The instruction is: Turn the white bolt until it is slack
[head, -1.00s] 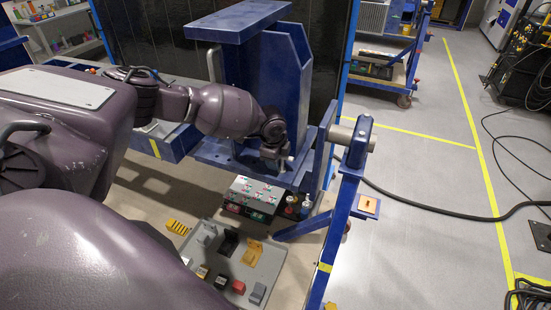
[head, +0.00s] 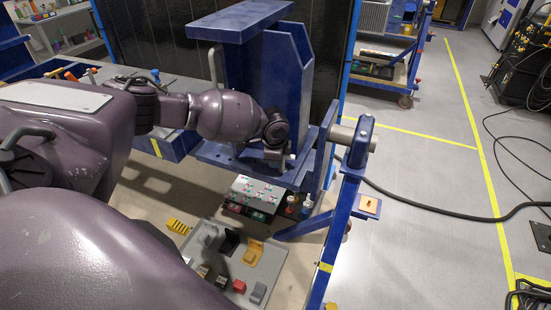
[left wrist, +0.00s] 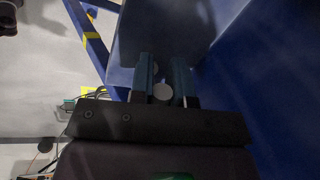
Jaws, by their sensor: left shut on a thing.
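My left gripper (head: 280,161) is at the blue jig (head: 292,62), low on its right side in the head view. In the left wrist view its two fingers (left wrist: 163,84) stand on either side of a pale round head, which looks like the white bolt (left wrist: 162,91). The gripper is shut on it. The bolt sits against the blue plate of the jig, and its shaft is not visible. In the head view the gripper and wrist hide the bolt. My right gripper is in neither view.
Below the jig are a grey box with coloured buttons (head: 257,192) and a grey tray (head: 265,268) with small blocks. A blue frame post (head: 338,232) stands right of them. Open floor with yellow lines and a black cable (head: 430,216) lies further right.

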